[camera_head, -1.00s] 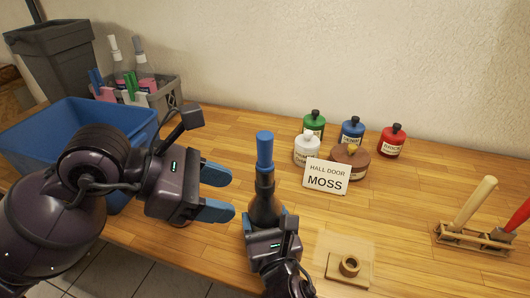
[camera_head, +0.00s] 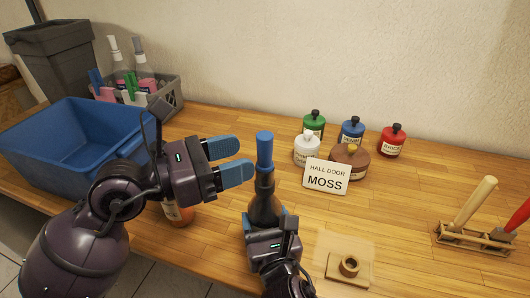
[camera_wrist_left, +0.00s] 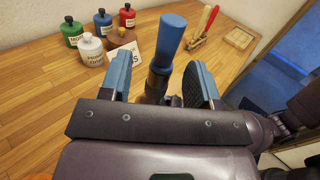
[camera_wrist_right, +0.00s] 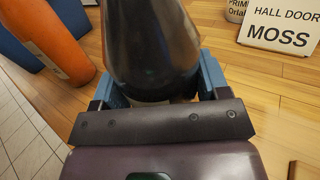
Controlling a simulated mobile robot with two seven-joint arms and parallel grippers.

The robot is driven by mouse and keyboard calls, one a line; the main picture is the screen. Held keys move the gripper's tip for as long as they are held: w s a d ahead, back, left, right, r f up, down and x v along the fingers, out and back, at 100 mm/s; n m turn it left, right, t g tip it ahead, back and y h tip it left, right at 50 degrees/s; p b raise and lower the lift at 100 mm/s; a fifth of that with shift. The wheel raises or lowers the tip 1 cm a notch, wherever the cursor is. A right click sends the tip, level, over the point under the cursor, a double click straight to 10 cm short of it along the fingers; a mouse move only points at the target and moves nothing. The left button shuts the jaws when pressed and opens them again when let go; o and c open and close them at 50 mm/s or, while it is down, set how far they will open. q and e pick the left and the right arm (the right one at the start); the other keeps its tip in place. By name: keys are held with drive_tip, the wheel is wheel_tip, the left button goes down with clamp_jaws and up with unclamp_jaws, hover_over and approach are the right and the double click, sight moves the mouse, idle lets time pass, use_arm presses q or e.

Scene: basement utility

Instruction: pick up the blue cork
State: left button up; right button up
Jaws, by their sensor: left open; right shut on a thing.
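The blue cork (camera_head: 264,148) stands upright in the neck of a dark bottle (camera_head: 264,208). My right gripper (camera_head: 264,226) is shut on the bottle's body, low down; the dark bottle also fills the middle of the right wrist view (camera_wrist_right: 150,45). My left gripper (camera_head: 230,160) is open, just left of the cork, its blue fingers pointing right towards it. In the left wrist view the cork (camera_wrist_left: 171,38) rises beyond and between the open fingers (camera_wrist_left: 160,82), apart from them as far as I can tell.
A blue bin (camera_head: 75,155) and a grey crate (camera_head: 165,95) with spray bottles are at left. An orange bottle (camera_wrist_right: 50,40) stands under my left arm. Paint bottles (camera_head: 351,134) and a MOSS sign (camera_head: 326,178) are behind right. A wooden block with a ring (camera_head: 349,266) lies front right.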

sight(265, 157)
use_arm(q)
drive_tip(key=x, duration=0.7)
drive_tip(key=shift+s+d, duration=0.15)
drive_tip(key=shift+s, duration=0.2)
drive_tip(key=shift+c, duration=0.4)
drive_tip(key=c, duration=0.9)
